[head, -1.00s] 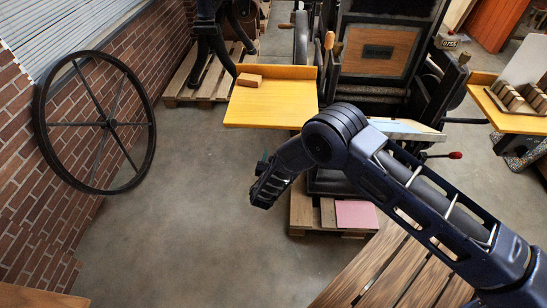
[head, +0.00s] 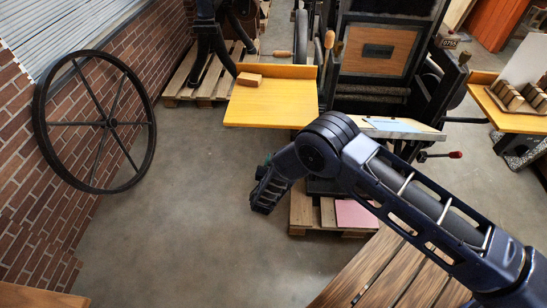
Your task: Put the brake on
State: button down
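The hand press (head: 425,50) stands at top centre, with a wooden panel (head: 378,52) in its frame. A dark wheel (head: 301,35) shows at its left, with a wooden handle (head: 278,55) beside it. A lever with a wooden grip (head: 329,40) rises by the yellow board. A lever with a red knob (head: 455,155) sticks out low at the press's right. I cannot tell which lever is the brake. My gripper (head: 260,202) hangs below the yellow board, left of the press and apart from both levers. Its fingers are too small and dark to read.
The yellow board (head: 260,103) bears a small wooden block (head: 249,79). A pallet (head: 300,212) lies under the press. A large spoked wheel (head: 148,125) leans on the brick wall. A slatted bench (head: 370,270) is at front. The floor at left centre is clear.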

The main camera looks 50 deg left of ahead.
jog(key=s+d+f+t+y, duration=0.1)
jog(key=s+d+f+t, duration=0.1)
jog(key=f, duration=0.6)
jog(key=s+d+f+m+t+y, duration=0.1)
jog(key=s+d+f+t+y, duration=0.1)
jog(key=s+d+f, duration=0.3)
jog(key=shift+s+f+t, duration=0.15)
jog(key=shift+f+t, duration=0.35)
jog(key=shift+f, duration=1.1)
jog(key=shift+d+f, duration=0.1)
jog(key=shift+d, duration=0.05)
jog(key=c, duration=1.3)
grip_release()
jog(key=shift+o, duration=1.3)
jog(key=shift+r, duration=0.2)
notch_tip(320, 180, up, 20)
jog(key=shift+f, duration=0.15)
